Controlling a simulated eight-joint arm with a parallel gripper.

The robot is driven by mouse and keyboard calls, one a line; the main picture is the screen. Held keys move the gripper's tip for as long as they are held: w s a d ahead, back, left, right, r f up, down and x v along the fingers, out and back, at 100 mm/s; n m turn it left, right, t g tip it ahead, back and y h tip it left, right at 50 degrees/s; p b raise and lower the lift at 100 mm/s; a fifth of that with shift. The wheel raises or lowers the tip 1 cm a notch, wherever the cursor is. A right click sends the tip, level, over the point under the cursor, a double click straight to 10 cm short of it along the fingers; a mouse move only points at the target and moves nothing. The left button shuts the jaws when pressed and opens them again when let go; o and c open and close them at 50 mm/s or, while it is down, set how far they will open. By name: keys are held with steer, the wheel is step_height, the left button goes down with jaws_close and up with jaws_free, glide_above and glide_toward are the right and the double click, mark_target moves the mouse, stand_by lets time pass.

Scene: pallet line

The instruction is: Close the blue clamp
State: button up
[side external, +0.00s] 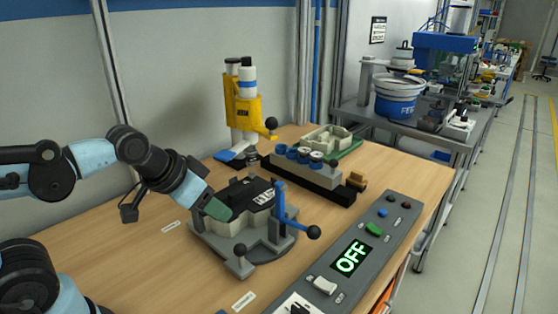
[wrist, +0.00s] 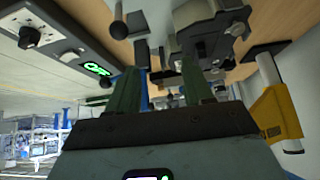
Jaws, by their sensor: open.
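The blue clamp (side external: 281,203) stands on the right side of the grey fixture (side external: 258,241). Its post is upright, and a blue lever with a dark ball end (side external: 313,232) sticks out to the right. My gripper (side external: 219,210) is over the left part of the fixture, left of the clamp and apart from it. In the wrist view my gripper (wrist: 160,72) shows two green fingers spread apart, with no object clearly held. A strip of the blue clamp (wrist: 143,92) shows beside the left finger; the rest is hidden.
A control panel (side external: 376,222) with an OFF display lies right of the fixture. Bare wooden table (side external: 180,264) lies in front.

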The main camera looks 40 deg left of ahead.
steer(key=shift+a+n, duration=0.15)
steer(key=shift+n, duration=0.15)
steer(key=shift+c, duration=1.1)
steer(key=shift+w+r, duration=0.15)
steer(key=shift+r, duration=0.05)
steer(key=shift+c, duration=1.1)
steer(key=w+d+r+g+y, duration=0.1)
steer(key=w+d, duration=0.1)
steer(key=w+d+r, duration=0.1)
steer(key=d+r, duration=0.1)
steer(key=d, duration=0.1)
steer(key=w+d+r+g+y, duration=0.1)
steer(key=w+d+r, duration=0.1)
steer(key=shift+w+d+r+g+y, duration=0.15)
steer(key=shift+w+d+g+y, duration=0.15)
steer(key=shift+d, duration=0.1)
jaws_close()
steer(key=w+d+r+n+y, duration=0.1)
steer(key=w+d+r+y, duration=0.2)
steer(key=d, duration=0.7)
glide_toward(291, 222)
steer(key=w, duration=0.3)
steer(key=shift+w+a+f, duration=0.2)
steer(key=shift+w, duration=0.15)
steer(key=shift+a, duration=2)
